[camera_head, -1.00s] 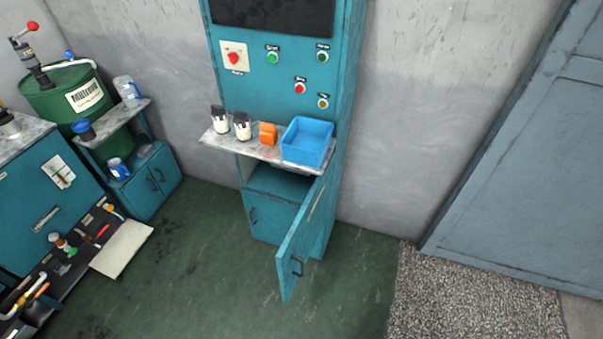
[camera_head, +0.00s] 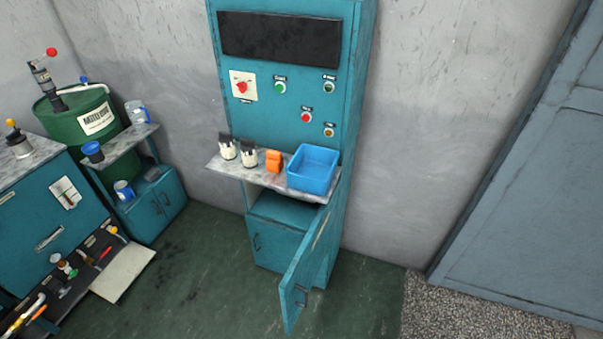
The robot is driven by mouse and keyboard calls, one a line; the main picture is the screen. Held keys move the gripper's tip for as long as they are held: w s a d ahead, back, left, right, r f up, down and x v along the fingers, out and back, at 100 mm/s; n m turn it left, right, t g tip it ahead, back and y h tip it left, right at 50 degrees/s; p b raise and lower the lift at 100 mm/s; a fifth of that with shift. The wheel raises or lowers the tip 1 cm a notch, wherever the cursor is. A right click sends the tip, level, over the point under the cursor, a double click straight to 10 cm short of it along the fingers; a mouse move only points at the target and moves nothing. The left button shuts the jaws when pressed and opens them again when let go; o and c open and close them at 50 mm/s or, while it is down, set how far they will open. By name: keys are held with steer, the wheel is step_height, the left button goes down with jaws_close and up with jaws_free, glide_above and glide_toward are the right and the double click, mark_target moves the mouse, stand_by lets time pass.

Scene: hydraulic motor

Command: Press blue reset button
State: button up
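A teal control cabinet (camera_head: 265,113) stands against the wall in the head view. Its panel carries a red switch on a pale plate (camera_head: 242,87), a green button (camera_head: 280,88), a dark green button (camera_head: 328,88), a red button (camera_head: 306,118) and a yellow-orange button (camera_head: 328,132). Their labels are too small to read. I see no clearly blue button on the panel. My gripper is not in view.
A shelf (camera_head: 225,168) on the cabinet holds two white-and-black containers, an orange item (camera_head: 273,161) and a blue bin (camera_head: 313,168). The lower cabinet door (camera_head: 297,285) hangs open. A green drum (camera_head: 75,115) and workbench (camera_head: 35,205) stand left. Floor in front is clear.

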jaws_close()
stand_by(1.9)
